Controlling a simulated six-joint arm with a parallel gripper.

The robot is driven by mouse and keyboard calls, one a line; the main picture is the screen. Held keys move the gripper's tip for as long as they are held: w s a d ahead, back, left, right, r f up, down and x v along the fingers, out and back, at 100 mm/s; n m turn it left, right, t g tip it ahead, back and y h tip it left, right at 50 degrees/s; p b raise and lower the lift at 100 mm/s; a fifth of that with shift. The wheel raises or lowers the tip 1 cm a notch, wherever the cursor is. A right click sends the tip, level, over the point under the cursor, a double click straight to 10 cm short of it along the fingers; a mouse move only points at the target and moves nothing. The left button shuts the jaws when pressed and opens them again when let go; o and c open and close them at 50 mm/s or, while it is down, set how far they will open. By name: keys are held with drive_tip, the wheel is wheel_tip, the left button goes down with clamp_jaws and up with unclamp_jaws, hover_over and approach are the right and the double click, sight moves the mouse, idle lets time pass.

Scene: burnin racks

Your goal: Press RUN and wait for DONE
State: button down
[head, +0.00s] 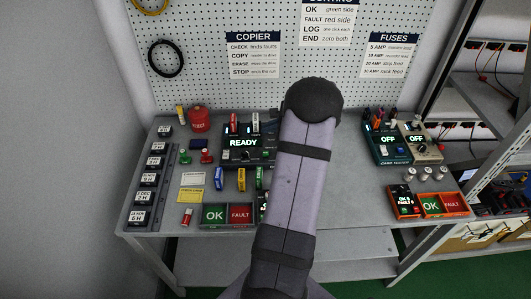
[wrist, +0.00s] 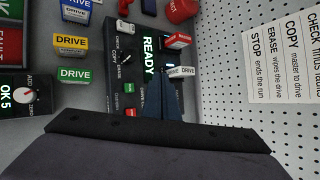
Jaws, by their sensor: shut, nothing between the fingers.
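The copier (head: 230,160) stands on the bench with its lit display (head: 243,143) reading READY. In the wrist view the copier panel (wrist: 112,75) appears turned on its side, and its display (wrist: 147,57) also reads READY. A small green button (wrist: 129,87) and a red button (wrist: 130,112) sit on the panel below a knob (wrist: 124,58); their small labels are not clearly readable. My gripper (wrist: 172,88) is shut and empty, with its dark fingers over the display side of the panel, to the right of the green button. In the head view my arm hides the gripper.
A white drive (wrist: 182,72) is close to my fingers. OK and FAULT bins (head: 214,214) lie at the bench front. A red container (head: 198,120) stands behind.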

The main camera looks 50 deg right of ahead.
drive_tip(key=shift+f, duration=0.15)
drive_tip(key=b, duration=0.5)
hover_over(268, 154)
wheel_tip(268, 154, down, 7)
drive_tip(key=shift+s+f, duration=0.1)
drive_tip(key=shift+f, duration=0.1)
drive_tip(key=shift+f+b, duration=0.55)
drive_tip(key=shift+b, duration=0.25)
drive_tip(key=shift+a+f+b, duration=0.1)
drive_tip(key=shift+f+b, duration=0.8)
drive_tip(key=shift+b, duration=0.15)
idle(1.9)
drive_tip(key=shift+r, duration=0.1)
idle(0.3)
drive_tip(key=shift+r+p, duration=0.55)
drive_tip(key=shift+r, duration=0.25)
drive_tip(key=shift+r, duration=0.1)
drive_tip(key=shift+r+p, duration=1.7)
drive_tip(key=shift+r, duration=0.7)
